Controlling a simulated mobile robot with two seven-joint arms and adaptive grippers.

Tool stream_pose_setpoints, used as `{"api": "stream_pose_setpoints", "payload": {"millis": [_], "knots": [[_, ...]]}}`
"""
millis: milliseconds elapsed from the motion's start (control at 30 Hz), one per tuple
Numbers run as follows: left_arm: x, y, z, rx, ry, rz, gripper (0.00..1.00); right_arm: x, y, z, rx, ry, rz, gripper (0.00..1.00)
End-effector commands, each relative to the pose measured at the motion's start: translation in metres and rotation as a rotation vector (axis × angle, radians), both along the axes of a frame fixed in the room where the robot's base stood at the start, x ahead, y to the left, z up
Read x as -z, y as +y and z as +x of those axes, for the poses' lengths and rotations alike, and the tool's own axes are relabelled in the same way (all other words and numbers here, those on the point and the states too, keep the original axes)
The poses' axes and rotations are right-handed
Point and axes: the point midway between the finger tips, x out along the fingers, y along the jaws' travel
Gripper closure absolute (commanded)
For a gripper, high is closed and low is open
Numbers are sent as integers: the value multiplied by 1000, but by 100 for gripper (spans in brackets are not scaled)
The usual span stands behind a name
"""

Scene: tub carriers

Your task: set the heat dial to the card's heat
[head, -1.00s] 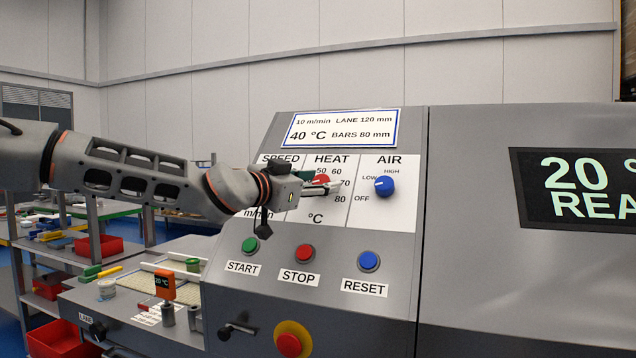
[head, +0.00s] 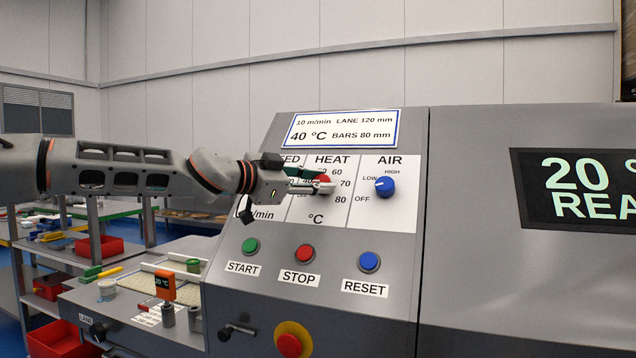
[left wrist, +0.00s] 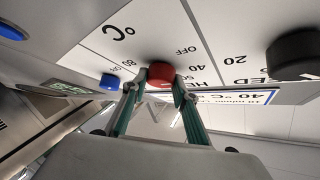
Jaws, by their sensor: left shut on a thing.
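In the left wrist view the red dial (left wrist: 161,75) lies between the fingertips of my left gripper (left wrist: 158,84). The card (head: 340,129) above the panel reads 10 m/min, LANE 120 mm, 40 °C, BARS 80 mm. My right gripper is out of view.
The blue AIR dial (head: 384,187) is to the right. The black speed dial (left wrist: 297,55) shows in the left wrist view. START (head: 251,245), STOP (head: 305,253) and RESET (head: 369,262) buttons are below. A display (head: 580,185) at right reads 20 °.

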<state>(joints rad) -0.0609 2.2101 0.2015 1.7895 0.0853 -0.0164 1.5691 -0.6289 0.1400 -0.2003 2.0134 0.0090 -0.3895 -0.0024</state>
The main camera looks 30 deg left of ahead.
Motion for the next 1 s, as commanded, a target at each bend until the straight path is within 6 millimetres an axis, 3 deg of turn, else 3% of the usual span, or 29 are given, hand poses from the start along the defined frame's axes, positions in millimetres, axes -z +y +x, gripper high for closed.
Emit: {"api": "stream_pose_setpoints", "payload": {"millis": [500, 1000], "knots": [[-3, 2, 1, 239, 62, 264, 93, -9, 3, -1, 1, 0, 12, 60], [-2, 2, 2, 297, 78, 326, 93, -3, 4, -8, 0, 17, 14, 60]]}}
